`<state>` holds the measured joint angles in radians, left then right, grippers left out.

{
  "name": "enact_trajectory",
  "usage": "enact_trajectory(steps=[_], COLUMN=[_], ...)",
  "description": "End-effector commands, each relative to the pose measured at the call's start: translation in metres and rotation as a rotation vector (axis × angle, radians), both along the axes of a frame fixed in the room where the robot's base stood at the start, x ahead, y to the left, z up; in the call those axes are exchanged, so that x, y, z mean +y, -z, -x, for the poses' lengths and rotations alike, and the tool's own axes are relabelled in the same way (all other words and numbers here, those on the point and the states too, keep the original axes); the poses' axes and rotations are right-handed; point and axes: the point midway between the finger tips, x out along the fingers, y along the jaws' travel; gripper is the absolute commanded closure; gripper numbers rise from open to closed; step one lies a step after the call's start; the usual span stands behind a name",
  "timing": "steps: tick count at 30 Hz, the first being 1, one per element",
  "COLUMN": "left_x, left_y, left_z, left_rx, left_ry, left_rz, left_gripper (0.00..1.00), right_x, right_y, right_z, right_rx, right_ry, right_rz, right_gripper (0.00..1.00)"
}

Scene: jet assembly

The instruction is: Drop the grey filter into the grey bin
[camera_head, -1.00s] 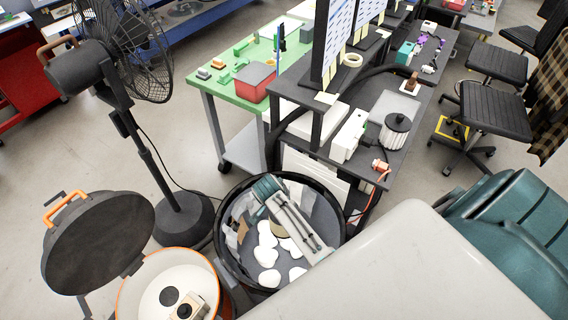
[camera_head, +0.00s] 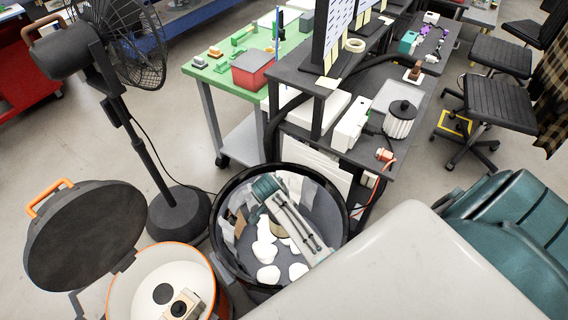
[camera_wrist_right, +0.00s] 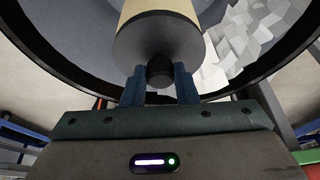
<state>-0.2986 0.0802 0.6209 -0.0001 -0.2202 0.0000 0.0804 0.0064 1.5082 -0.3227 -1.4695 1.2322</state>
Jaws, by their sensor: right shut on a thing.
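The grey bin (camera_head: 231,262) is a round tub with a black rim at the lower middle of the head view. In the right wrist view my right gripper (camera_wrist_right: 160,74) is shut on the dark knob of the filter (camera_wrist_right: 160,38), a cylinder with a grey end face and cream side. The filter hangs in front of the bin's opening, and the bin's dark rim (camera_wrist_right: 45,68) curves around it. In the head view a teal and grey arm link crosses the bin opening and seems mine; the gripper itself is hard to make out there. My left gripper is not in view.
White crumpled pieces (camera_head: 266,252) lie in the bin. An orange-rimmed container (camera_head: 112,290) with a raised dark lid (camera_head: 82,240) stands left of it. A pedestal fan (camera_head: 180,213) stands behind. A dark workbench (camera_head: 345,150) holds a white pleated cylinder (camera_head: 399,122).

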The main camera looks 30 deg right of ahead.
Motion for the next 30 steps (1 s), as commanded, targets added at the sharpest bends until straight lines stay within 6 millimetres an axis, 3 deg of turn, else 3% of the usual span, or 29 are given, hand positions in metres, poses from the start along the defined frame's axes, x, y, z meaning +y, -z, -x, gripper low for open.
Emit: enact_trajectory(steps=[1,4,16,30], left_x=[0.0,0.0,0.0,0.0], left_y=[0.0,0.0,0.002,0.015], left_z=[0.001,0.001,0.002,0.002], left_rx=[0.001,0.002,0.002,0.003], left_ry=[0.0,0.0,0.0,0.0], left_rz=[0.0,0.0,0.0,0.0], left_gripper=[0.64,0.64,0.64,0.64], right_x=[0.0,0.0,0.003,0.03], right_y=[-0.001,-0.001,-0.007,-0.086], right_z=[0.0,0.0,0.0,0.01], right_rx=[-0.001,-0.001,-0.002,-0.005], right_ry=[0.0,0.0,0.0,0.001], right_rz=[0.001,0.001,-0.001,-0.001], right_gripper=[0.68,0.48,0.48,0.48])
